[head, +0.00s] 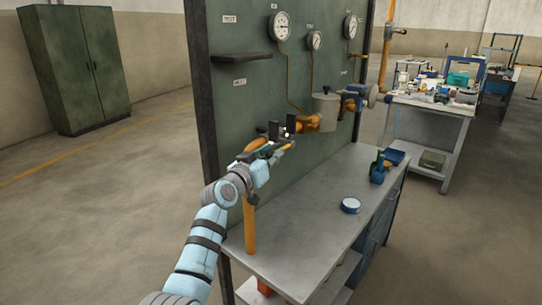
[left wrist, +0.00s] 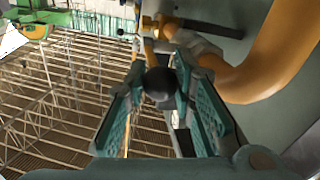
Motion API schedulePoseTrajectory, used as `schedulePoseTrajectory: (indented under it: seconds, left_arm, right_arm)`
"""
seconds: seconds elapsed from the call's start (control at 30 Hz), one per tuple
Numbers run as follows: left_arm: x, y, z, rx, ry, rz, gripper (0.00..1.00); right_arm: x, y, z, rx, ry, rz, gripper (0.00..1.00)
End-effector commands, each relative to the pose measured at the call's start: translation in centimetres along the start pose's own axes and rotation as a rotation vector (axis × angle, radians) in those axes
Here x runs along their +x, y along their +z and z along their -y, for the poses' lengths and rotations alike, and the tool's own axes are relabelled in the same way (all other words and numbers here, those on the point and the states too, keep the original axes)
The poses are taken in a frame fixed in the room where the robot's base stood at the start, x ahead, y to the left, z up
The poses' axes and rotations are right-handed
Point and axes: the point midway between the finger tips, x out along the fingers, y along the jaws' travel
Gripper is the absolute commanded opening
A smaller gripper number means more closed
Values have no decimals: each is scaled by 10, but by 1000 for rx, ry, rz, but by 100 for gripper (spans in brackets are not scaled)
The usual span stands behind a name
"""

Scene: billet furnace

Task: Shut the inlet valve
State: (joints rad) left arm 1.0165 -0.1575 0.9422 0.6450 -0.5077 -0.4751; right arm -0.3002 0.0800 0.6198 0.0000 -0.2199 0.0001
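My left arm reaches to the green panel (head: 240,105) in the head view, and my left gripper (head: 285,146) is in front of the orange pipework (head: 309,122). In the left wrist view, the two fingers of my left gripper (left wrist: 160,78) stand apart. A dark round knob (left wrist: 160,83) shows between them; I cannot tell whether they touch it. A thick orange pipe (left wrist: 275,60) curves past on the right. The inlet valve's body and lever are too small and partly hidden by my gripper to make out clearly. My right gripper is in neither view.
Pressure gauges (head: 280,26) sit high on the panel. A grey bench (head: 305,225) below holds a blue-rimmed round dish (head: 350,205) and a blue item (head: 378,170). A vertical orange pipe (head: 250,228) stands at the bench's left end.

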Motion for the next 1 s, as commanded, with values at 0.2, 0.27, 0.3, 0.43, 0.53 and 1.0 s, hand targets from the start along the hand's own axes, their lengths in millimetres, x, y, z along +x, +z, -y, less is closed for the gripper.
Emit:
schedulePoseTrajectory:
  seconds: [0.2,0.27,0.3,0.43,0.53,1.0]
  left_arm:
    - [0,0,0,0,0,0,0]
    - [0,0,0,0,-1,0,0]
    - [0,0,0,0,-1,1,0]
    - [0,-7,-1,5,-5,23,0]
    - [1,-16,-3,15,-13,73,0]
    - [11,-45,-11,93,-88,455,0]
  right_arm:
    - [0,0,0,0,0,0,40]
    - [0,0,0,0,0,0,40]
    - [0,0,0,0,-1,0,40]
    - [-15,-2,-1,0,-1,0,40]
    - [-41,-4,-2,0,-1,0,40]
    - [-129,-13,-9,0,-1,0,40]
